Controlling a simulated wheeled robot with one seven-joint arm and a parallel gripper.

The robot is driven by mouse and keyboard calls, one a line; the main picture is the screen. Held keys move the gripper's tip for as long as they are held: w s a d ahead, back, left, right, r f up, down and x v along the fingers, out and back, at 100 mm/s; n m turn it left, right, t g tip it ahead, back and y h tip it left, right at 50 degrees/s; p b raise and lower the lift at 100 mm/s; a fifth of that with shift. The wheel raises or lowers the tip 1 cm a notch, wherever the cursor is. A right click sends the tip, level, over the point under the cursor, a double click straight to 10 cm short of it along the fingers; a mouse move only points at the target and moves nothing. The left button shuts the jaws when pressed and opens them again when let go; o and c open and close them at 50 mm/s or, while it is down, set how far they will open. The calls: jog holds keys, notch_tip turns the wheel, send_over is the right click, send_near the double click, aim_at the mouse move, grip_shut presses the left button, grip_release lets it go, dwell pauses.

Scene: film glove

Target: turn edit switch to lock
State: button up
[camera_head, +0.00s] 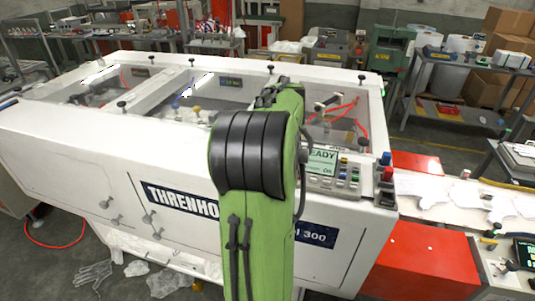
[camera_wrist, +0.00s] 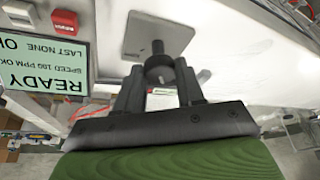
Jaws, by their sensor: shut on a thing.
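In the wrist view, a black round switch (camera_wrist: 158,68) with a short upright bar stands out from a grey square plate (camera_wrist: 185,38) on the white machine panel; I take it for the edit switch. My gripper (camera_wrist: 160,78) has one dark finger on each side of it and is shut on it. A small label with white, red and green (camera_wrist: 162,98) shows between the fingers; its wording is too small to read. In the head view, my green arm covers the middle of the white machine (camera_head: 100,150) and hides the gripper and the switch.
A display (camera_wrist: 40,70) reading READY, upside down in the wrist view, sits left of the switch, with a red button (camera_wrist: 64,20) above it. A red cabinet (camera_head: 432,262) and conveyor (camera_head: 470,200) stand at right.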

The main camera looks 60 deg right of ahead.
jog(key=shift+s+d+r+n+t+y+p, duration=0.1)
jog(key=shift+n+t+y+p, duration=0.35)
jog(key=shift+n, duration=1.15)
jog(key=o, duration=1)
jog(key=shift+o, duration=0.2)
jog(key=p+v, duration=0.5)
jog(key=v, duration=1)
jog(key=shift+r, duration=0.35)
jog(key=shift+s, duration=0.1)
